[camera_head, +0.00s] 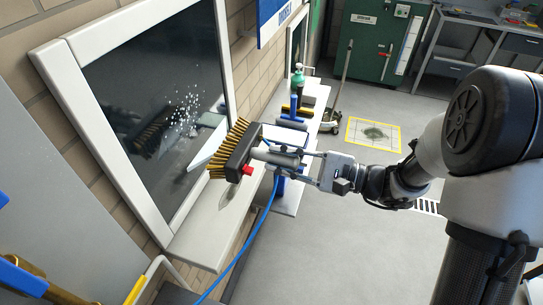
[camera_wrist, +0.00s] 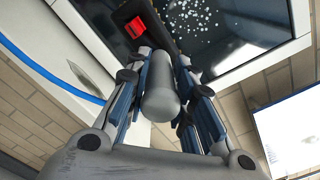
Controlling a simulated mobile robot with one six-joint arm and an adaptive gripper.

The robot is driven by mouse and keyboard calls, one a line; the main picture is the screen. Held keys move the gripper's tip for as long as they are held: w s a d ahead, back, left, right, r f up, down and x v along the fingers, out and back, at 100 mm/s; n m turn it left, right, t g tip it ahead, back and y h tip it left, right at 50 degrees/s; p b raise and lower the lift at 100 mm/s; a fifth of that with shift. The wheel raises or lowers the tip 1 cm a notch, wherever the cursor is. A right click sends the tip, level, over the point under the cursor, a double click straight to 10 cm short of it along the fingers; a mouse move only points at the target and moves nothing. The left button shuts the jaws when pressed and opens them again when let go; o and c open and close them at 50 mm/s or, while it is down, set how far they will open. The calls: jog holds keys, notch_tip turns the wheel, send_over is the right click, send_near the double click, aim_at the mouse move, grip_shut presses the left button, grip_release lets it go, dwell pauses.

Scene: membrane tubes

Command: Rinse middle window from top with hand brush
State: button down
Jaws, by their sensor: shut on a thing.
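A window with dark glass (camera_head: 150,75) and a white frame fills the left of the head view. White specks like droplets show on the glass, beside a dark reflection of the brush. My gripper (camera_head: 285,161) is shut on the grey handle of the hand brush (camera_head: 237,150), which has a black head, yellow bristles and a red part. The bristles point left toward the glass, above the sill; the brush looks apart from the glass. In the wrist view, my gripper's fingers (camera_wrist: 165,85) flank the round grey handle (camera_wrist: 160,98); the bristles are hidden there.
A white sill (camera_head: 205,240) runs below the window. A blue hose (camera_head: 262,222) hangs down beside it. Another blue-and-black tool (camera_head: 293,108) stands farther along the wall. A blue sign (camera_head: 275,15) is above. A green cabinet (camera_head: 375,45) stands at the back. The floor at right is open.

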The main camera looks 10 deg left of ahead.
jog(key=d, duration=0.6)
jog(key=shift+s, duration=0.25)
jog(key=shift+r, duration=0.1)
dwell(0.3)
